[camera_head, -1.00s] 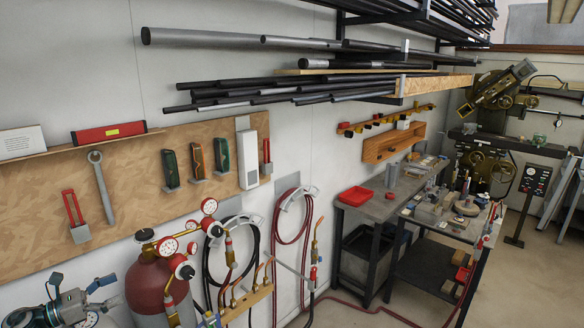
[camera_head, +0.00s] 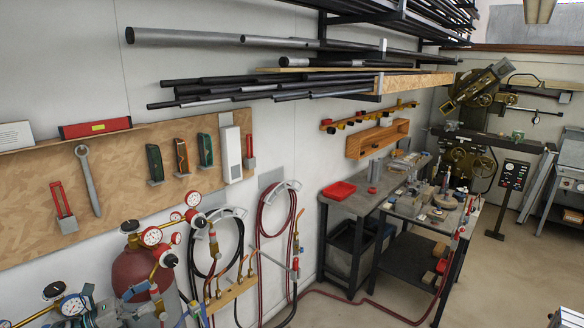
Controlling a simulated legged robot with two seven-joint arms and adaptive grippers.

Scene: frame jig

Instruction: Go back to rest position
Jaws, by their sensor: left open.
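My left gripper (camera_head: 160,303) is at the bottom left of the head view, grey with blue joints. It is open, and I see nothing held between its fingers. It shows in front of the lower part of the red gas cylinder (camera_head: 133,272), and I cannot tell how far it is from it. The bottom edge of the picture cuts off part of the gripper and its arm. My right gripper is not in view.
Pressure gauges (camera_head: 152,236) and hoses (camera_head: 272,212) are close by the cylinder. A wooden tool board (camera_head: 120,195) hangs on the wall, under long pipes (camera_head: 210,38). A workbench (camera_head: 350,205) with a red tray (camera_head: 338,190) stands farther right.

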